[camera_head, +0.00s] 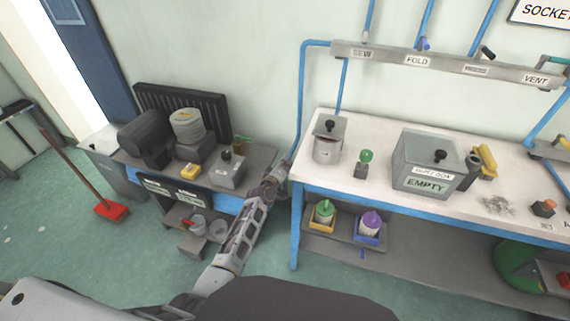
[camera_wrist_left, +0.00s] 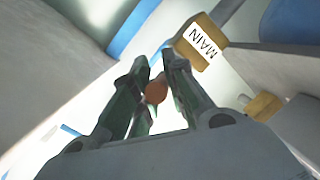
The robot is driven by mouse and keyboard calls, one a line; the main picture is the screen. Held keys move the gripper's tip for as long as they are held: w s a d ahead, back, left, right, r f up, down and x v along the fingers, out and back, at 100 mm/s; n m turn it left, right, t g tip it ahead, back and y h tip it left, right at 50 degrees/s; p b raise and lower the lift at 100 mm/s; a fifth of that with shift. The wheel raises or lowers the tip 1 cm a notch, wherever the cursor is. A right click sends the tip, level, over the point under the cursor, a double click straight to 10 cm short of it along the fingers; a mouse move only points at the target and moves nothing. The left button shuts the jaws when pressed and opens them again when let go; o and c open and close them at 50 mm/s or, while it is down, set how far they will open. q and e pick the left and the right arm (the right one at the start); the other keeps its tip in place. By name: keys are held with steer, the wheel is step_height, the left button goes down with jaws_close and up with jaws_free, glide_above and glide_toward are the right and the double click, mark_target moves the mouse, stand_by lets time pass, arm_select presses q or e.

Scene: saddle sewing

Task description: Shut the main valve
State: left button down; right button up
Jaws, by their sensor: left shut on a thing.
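My left gripper (camera_head: 280,172) is at the lower end of the blue pipe, by the left end of the white workbench. In the left wrist view its fingers (camera_wrist_left: 156,62) are closed around a small orange-red rounded part, the main valve's handle (camera_wrist_left: 155,92). A tan block with a white "MAIN" label (camera_wrist_left: 203,42) sits just beyond the fingers. The head view hides the valve behind my gripper, so how far the handle is turned cannot be told. My right gripper is not in view.
The white workbench (camera_head: 310,178) carries a canister (camera_head: 328,148) and a grey "EMPTY" box (camera_head: 425,165). A blue pipe (camera_head: 299,95) runs down the wall. A low dark table (camera_head: 258,160) with machines stands left. A red broom (camera_head: 111,210) stands on open floor.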

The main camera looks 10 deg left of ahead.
arm_select(q)
steer(key=shift+a+r, duration=0.1)
steer(key=shift+a, duration=0.1)
steer(key=c, duration=1.4)
jaws_free()
steer(key=shift+c, duration=0.2)
steer(key=shift+d, duration=0.1)
steer(key=shift+s, duration=0.2)
steer(key=f+v, duration=0.3)
steer(key=v, duration=1.1)
steer(key=shift+s+r, duration=0.35)
steer(key=shift+s, duration=0.05)
steer(key=shift+c, duration=0.2)
